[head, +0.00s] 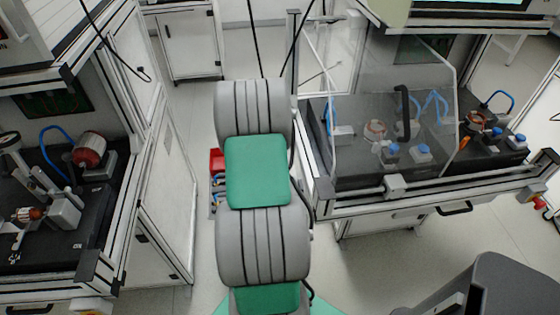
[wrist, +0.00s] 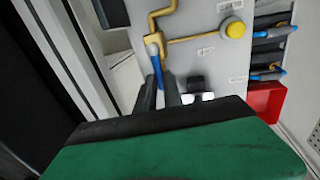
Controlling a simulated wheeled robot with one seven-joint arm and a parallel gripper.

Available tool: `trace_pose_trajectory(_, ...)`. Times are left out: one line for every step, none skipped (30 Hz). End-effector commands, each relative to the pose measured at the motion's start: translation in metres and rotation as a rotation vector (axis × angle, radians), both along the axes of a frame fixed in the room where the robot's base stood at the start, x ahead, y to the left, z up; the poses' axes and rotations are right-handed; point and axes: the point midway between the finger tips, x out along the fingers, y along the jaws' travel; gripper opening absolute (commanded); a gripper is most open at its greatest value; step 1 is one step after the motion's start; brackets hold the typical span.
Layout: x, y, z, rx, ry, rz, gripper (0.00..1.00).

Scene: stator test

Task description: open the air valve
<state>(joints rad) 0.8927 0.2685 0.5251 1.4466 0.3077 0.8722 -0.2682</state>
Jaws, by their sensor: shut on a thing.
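The air valve's blue lever (wrist: 155,62) hangs down from a brass pipe (wrist: 165,10) on a light grey panel in the wrist view. My gripper (wrist: 160,80) has its two dark fingers around the lower part of the lever and is shut on it. The fingers hide the lever's lower end. In the head view my arm blocks the sight of the gripper, and the valve cannot be seen there.
A yellow round knob (wrist: 235,29) sits right of the valve. Blue-handled tools (wrist: 268,73) and a red box (wrist: 264,103) are further right. The head view shows a left workstation (head: 70,245) and a right bench with a clear cover (head: 385,115), with floor between them.

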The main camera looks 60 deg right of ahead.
Motion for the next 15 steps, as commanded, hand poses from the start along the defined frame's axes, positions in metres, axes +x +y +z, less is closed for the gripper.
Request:
trace_pose_trajectory(0.0003,-0.0008,0.0010,-0.002,-0.002,-0.003,0.00)
trace_pose_trajectory(0.0002,-0.0007,0.0010,-0.002,-0.002,-0.004,0.00)
trace_pose_trajectory(0.0002,-0.0007,0.0010,-0.003,-0.001,-0.004,0.00)
trace_pose_trajectory(0.0001,-0.0008,0.0010,-0.003,-0.001,-0.004,0.00)
trace_pose_trajectory(0.0001,-0.0008,0.0010,-0.003,-0.001,-0.004,0.00)
trace_pose_trajectory(0.0001,-0.0008,0.0010,-0.003,-0.001,-0.004,0.00)
trace_pose_trajectory(0.0002,-0.0009,0.0010,-0.003,-0.001,-0.004,0.00)
trace_pose_trajectory(0.0001,-0.0008,0.0010,-0.003,-0.001,-0.004,0.00)
trace_pose_trajectory(0.0001,-0.0009,0.0010,-0.003,-0.001,-0.004,0.00)
trace_pose_trajectory(0.0001,-0.0009,0.0010,-0.003,-0.001,-0.003,0.13)
trace_pose_trajectory(0.0001,-0.0009,0.0010,-0.003,-0.001,-0.003,0.15)
trace_pose_trajectory(0.0001,-0.0009,0.0010,-0.003,-0.001,-0.003,0.19)
trace_pose_trajectory(0.0001,-0.0007,0.0009,-0.003,-0.001,-0.003,0.21)
trace_pose_trajectory(0.0000,-0.0008,0.0008,-0.002,0.000,-0.003,0.24)
trace_pose_trajectory(0.0000,-0.0006,0.0007,-0.001,-0.001,-0.003,0.27)
